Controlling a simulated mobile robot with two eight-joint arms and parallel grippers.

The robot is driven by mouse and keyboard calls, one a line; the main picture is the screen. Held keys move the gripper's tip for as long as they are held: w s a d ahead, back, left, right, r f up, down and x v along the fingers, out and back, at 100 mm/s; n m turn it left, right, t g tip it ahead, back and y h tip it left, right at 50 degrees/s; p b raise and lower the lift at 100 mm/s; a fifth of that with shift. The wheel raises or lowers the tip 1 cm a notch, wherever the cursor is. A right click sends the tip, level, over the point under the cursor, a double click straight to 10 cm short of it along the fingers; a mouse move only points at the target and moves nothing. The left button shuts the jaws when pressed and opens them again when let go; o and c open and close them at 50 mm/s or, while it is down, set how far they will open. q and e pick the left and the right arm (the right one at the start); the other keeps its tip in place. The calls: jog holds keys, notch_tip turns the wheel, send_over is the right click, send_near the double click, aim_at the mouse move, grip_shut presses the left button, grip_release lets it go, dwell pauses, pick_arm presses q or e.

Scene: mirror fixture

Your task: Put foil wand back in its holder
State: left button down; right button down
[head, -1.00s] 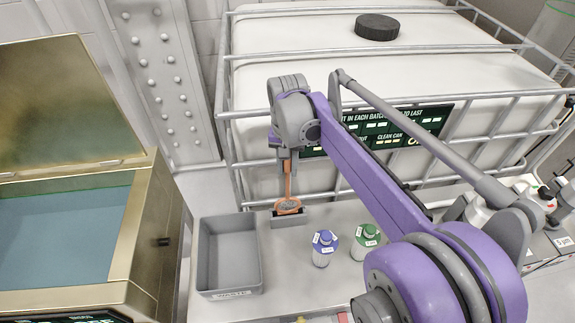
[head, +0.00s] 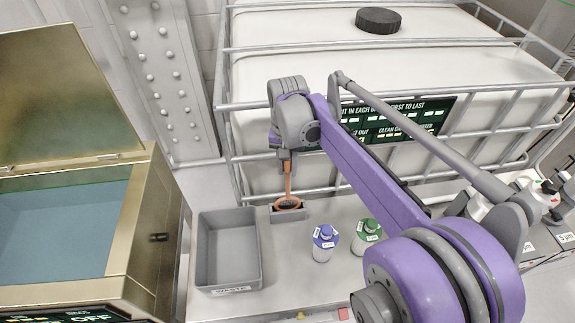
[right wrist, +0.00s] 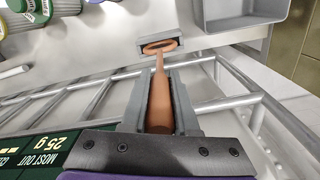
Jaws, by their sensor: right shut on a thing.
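The foil wand (head: 288,182) is copper-orange, with a thin handle and a ring at its lower end. My right gripper (head: 287,158) is shut on the handle top, and the wand hangs ring-down. The grey holder (head: 290,217) is a small block with a dark slot on the bench. The ring is at the slot's mouth; I cannot tell how deep it sits or whether it touches. The right wrist view shows the wand (right wrist: 160,85) between the fingers of my gripper (right wrist: 158,100), its ring over the slot of the holder (right wrist: 190,52). My left gripper is not in view.
A grey waste bin (head: 229,279) stands left of the holder. A blue-capped bottle (head: 324,245) and a green-capped bottle (head: 366,240) stand to its right. A caged white tank (head: 400,80) is behind. An open brass-coloured machine (head: 150,240) is at left.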

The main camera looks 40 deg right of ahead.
jog(key=shift+f+b, duration=0.85)
jog(key=shift+f, duration=0.75)
jog(key=c, duration=0.6)
grip_release()
notch_tip(320, 180, up, 11)
jog(key=shift+f+p, duration=0.1)
jog(key=shift+p, duration=0.3)
jog(key=s+a+f+n+t, duration=0.5)
jog(key=s+a+f+n, duration=0.4)
jog(key=s+a+f, duration=0.4)
notch_tip(320, 180, down, 4)
jog(key=shift+s+a+r, duration=0.2)
jog(key=shift+s+a, duration=0.15)
jog(key=shift+a, duration=0.3)
